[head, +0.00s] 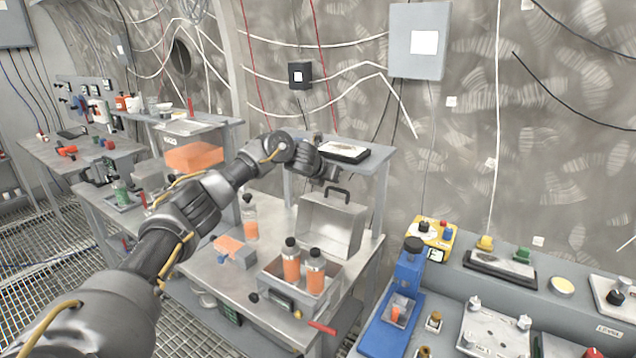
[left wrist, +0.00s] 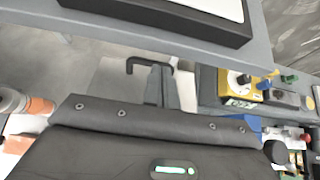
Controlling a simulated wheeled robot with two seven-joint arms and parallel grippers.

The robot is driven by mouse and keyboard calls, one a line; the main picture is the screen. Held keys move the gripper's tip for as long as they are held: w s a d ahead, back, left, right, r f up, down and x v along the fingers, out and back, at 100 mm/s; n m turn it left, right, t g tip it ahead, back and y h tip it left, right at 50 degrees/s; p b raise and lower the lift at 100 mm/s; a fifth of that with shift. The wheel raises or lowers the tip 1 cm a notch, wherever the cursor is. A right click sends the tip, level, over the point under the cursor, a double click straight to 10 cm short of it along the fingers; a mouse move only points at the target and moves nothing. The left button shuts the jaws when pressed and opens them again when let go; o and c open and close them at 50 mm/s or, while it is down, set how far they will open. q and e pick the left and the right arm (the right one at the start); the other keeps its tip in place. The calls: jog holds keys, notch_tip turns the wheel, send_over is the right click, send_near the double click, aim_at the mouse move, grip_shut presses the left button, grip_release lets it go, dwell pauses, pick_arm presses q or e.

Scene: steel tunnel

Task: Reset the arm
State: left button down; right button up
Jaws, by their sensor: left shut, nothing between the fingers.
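My left arm reaches across the head view from the lower left. My left gripper (head: 331,183) is beside the raised shelf, above the grey metal case (head: 328,222) with a black handle (head: 340,194). In the left wrist view my gripper fingers (left wrist: 160,85) are together with nothing between them. The black handle (left wrist: 148,64) shows just beyond them there; I cannot tell the exact gap. My right gripper is in neither view.
The raised shelf (head: 377,163) holding a black-framed tray (head: 343,150) is close to my gripper. Orange bottles (head: 291,264) stand in a grey tray (head: 268,283) below. A yellow device (head: 433,238) and blue stand (head: 407,272) are at right.

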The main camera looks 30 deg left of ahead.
pick_arm(q)
jog(key=b+v, duration=0.1)
jog(key=v, duration=0.4)
jog(key=shift+s+r, duration=0.2)
jog(key=shift+s, duration=0.1)
